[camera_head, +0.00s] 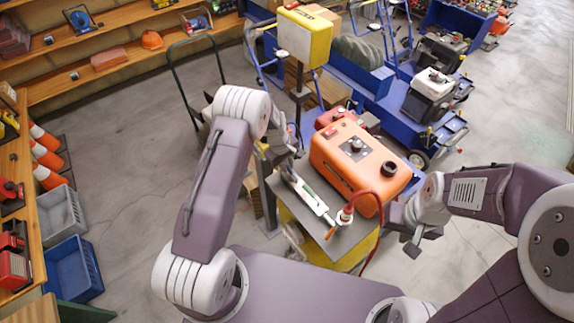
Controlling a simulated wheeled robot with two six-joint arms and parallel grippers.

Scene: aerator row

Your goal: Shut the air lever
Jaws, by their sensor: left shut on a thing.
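An orange machine (352,160) with a dial and a black cap sits on a grey-topped stand (350,238). A red-and-white fitting (345,215) with a red hose is at the stand's front, with a small orange lever (331,233) beside it, pointing down-left. A slim white tool with a green stripe (308,192) slants over the stand top toward the fitting. My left gripper (285,170) is at the tool's upper end, shut on it; its fingers are partly hidden. My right gripper (418,243) is right of the stand, apart from the fitting; its jaw opening is unclear.
A yellow box on a post (304,36) stands behind the stand. Blue wheeled machines (365,85) fill the back right. Shelves (120,50) line the back left. Orange cones (47,158) and crates (72,268) stand at left. The floor between is clear.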

